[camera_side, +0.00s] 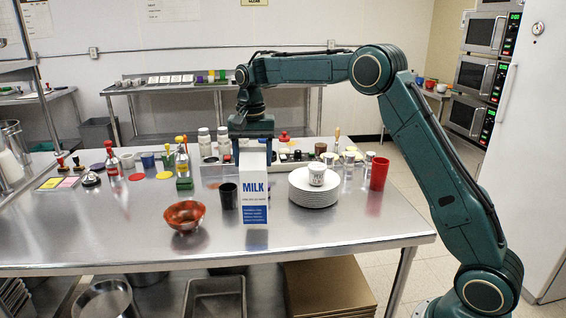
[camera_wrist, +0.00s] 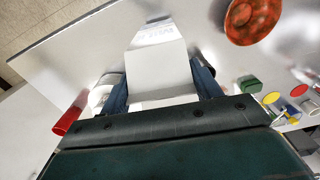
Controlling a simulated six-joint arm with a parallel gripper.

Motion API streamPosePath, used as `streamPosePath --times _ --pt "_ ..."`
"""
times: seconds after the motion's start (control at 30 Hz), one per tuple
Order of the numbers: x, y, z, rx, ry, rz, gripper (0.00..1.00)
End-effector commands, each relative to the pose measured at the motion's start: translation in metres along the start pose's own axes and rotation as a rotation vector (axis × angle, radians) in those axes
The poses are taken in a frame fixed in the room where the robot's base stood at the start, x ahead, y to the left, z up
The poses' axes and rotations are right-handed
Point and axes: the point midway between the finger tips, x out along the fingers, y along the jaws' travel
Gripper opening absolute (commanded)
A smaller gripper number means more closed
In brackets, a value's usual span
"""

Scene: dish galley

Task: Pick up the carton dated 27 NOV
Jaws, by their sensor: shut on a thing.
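A white milk carton (camera_side: 255,207) with blue MILK lettering and a blue printed block stands upright near the middle of the steel table. My gripper (camera_side: 253,150) comes down from above and is shut on the carton's upper part, one finger on each side. In the wrist view the carton (camera_wrist: 160,62) lies between the two blue fingers of my gripper (camera_wrist: 162,88).
A black cup (camera_side: 228,196) and a reddish bowl (camera_side: 185,215) stand left of the carton. A stack of white plates (camera_side: 313,195) with a white mug (camera_side: 316,174) on it stands right, with a red cup (camera_side: 379,174) beyond. Bottles and stamps crowd behind. The table's front strip (camera_side: 330,238) is clear.

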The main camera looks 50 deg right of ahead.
Motion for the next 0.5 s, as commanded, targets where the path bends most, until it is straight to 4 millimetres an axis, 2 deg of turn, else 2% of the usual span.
streamPosePath --times 0.1,0.5 --pt "-0.023 -0.001 -0.001 0.000 0.008 -0.008 0.00" --pt "-0.086 0.000 0.000 0.000 0.007 -0.007 0.00"
